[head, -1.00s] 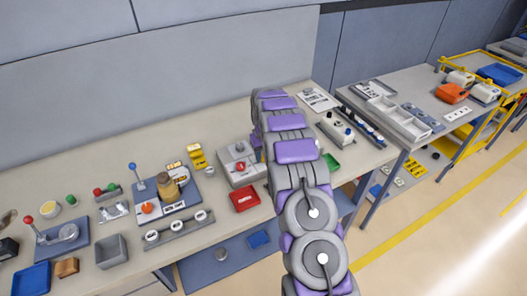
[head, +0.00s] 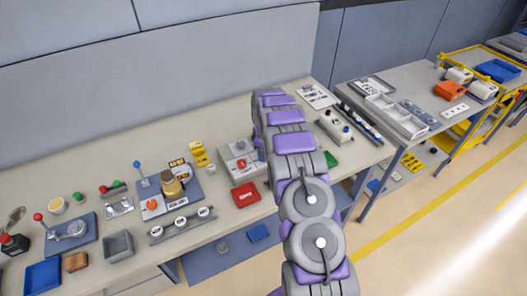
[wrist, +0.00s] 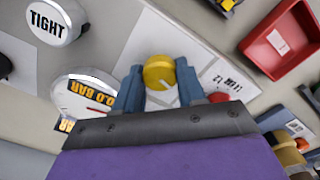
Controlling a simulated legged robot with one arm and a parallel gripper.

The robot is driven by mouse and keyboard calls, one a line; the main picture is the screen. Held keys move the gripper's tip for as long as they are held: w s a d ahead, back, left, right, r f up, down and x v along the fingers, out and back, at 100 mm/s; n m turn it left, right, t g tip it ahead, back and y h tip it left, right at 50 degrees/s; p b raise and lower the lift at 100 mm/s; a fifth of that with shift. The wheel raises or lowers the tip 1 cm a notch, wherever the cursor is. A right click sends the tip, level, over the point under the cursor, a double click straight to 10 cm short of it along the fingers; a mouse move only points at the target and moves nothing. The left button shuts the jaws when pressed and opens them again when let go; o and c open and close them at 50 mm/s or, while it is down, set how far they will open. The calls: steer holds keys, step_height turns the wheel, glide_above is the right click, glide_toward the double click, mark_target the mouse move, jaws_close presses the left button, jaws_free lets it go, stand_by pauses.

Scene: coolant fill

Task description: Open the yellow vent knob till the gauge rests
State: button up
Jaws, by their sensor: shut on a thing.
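The yellow vent knob (wrist: 159,72) sits on a light panel in the wrist view, with a pale pointer mark on its face. My gripper (wrist: 160,76) has one blue finger on each side of it and is shut on it. The white round gauge (wrist: 85,96) is left of the gripper, partly cut off by my gripper's body; its label appears to read 0.0 BAR. A round plate marked TIGHT (wrist: 53,22) is at the upper left. In the head view, my arm hides the gripper and the knob.
A red knob (wrist: 219,97) is close to the right finger. A red tray (wrist: 270,57) lies farther right; it also shows in the head view (head: 245,194). A grey box unit (head: 236,150) stands beside my arm. The bench to the left holds several fixtures and bins.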

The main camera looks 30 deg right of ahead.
steer(key=shift+w+d+n, duration=0.1)
steer(key=shift+n, duration=0.4)
steer(key=shift+r, duration=0.1)
steer(key=o, duration=1.1)
steer(key=shift+c, duration=0.2)
step_height(320, 180, up, 17)
steer(key=p, duration=0.1)
